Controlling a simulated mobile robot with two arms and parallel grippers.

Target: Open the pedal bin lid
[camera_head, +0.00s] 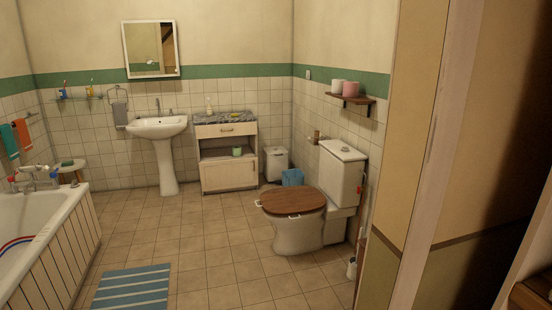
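A small white bin (275,164) stands on the floor in the far corner, between the cabinet and the toilet. Its lid looks shut. A pedal cannot be made out at this distance. A blue container (292,177) stands in front of its right side and hides part of it. Neither of my grippers is in view.
The toilet (298,230) with a brown wooden lid stands right of the bin, and a white cabinet (228,174) stands left. A washbasin (158,127), bathtub (62,240) and striped blue mat (131,289) are further left. The middle tiled floor is clear. A door frame (437,140) fills the right.

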